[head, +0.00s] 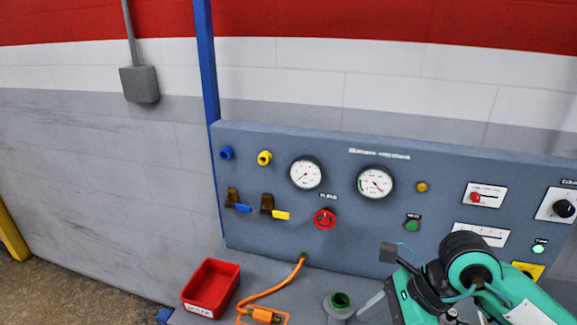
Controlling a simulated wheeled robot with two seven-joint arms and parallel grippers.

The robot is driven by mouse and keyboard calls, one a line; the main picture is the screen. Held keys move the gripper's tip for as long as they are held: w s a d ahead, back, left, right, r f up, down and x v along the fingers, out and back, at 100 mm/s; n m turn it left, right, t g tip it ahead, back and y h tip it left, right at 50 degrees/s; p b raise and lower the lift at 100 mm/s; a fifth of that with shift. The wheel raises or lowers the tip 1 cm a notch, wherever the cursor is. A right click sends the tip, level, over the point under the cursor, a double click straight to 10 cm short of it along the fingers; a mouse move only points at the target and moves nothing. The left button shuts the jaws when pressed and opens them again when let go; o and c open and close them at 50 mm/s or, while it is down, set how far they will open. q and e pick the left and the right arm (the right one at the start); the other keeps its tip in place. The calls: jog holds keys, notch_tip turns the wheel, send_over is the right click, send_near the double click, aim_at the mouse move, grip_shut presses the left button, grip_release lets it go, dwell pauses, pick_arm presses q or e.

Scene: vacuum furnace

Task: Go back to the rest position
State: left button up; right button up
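My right arm, teal and black, comes in at the bottom right in front of the control panel (300,240). A grey part of what looks like my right gripper (373,302) points down and left, close to a round grey holder with a green inside (340,302). The fingertips are not clear, so I cannot tell whether it is open or shut or holds anything. My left arm and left gripper are not in view.
The panel carries two gauges (306,173), a red valve knob (325,219), blue and yellow valve handles, and several buttons. A red tray (211,288) and an orange cable (272,291) lie on the grey ledge. A blue post (207,70) stands at the panel's left.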

jog(key=s+a+r+m+g+y, duration=0.1)
jog(key=s+a+r+m+y, duration=0.25)
jog(key=a+r+y, duration=0.55)
jog(key=w+d+r+m+t+y, duration=0.35)
jog(key=r+m+t+y, duration=0.25)
jog(key=m+t, duration=0.5)
jog(key=w+d+f+m+t+h, duration=0.35)
jog(key=m+t+h, duration=0.35)
jog(key=m, duration=0.4)
jog(key=w+d+f+m+t+h, duration=0.3)
jog(key=w+d+m+t+h, duration=0.15)
jog(key=m+h, duration=0.5)
jog(key=s+d+f+m+g+h, duration=0.2)
jog(key=d+f+m+g+h, duration=0.35)
jog(key=f+m, duration=0.55)
jog(key=s+f+m+g, duration=0.5)
jog(key=s+f+g, duration=0.7)
jog(key=s+f, duration=0.85)
notch_tip(320, 180, down, 33)
jog(key=g, duration=0.2)
jog(key=s+d+f, duration=0.2)
jog(key=s+f, duration=0.7)
jog(key=s+d+f+n, duration=0.1)
jog(key=s+d+f, duration=0.1)
jog(key=s+f, duration=0.7)
jog(key=shift+s+f+g, duration=0.2)
jog(key=shift+s+g, duration=0.2)
